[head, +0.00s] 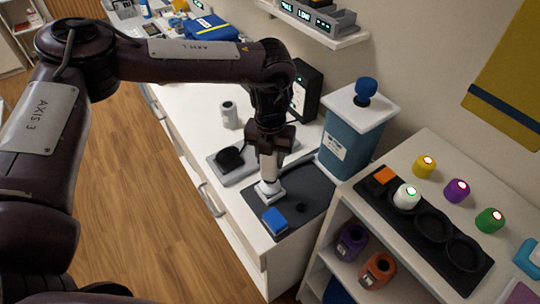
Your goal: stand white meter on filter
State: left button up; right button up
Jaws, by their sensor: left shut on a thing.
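My left gripper (268,152) points down over a dark mat on the white counter. It is shut on a white thing (269,189) with a wider foot, which is low at the mat; whether it touches the mat is hard to tell. This may be the white meter. A small blue block (274,220) is on the mat just in front of it. I cannot tell for sure which thing is the filter. My right gripper is not in view.
A blue canister with a white lid (357,105) stands right of the gripper. A grey cylinder (229,115) and a scale-like device (222,169) stand to its left.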

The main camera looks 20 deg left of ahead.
pick_arm(q)
jog(key=shift+f+b, duration=0.9)
jog(key=shift+f, duration=0.45)
dwell(0.3)
dwell(0.3)
jog(key=o, duration=1.1)
jog(key=shift+r, duration=0.35)
notch_tip(320, 180, up, 7)
jog(key=shift+r+b, duration=0.1)
jog(key=shift+b, duration=0.9)
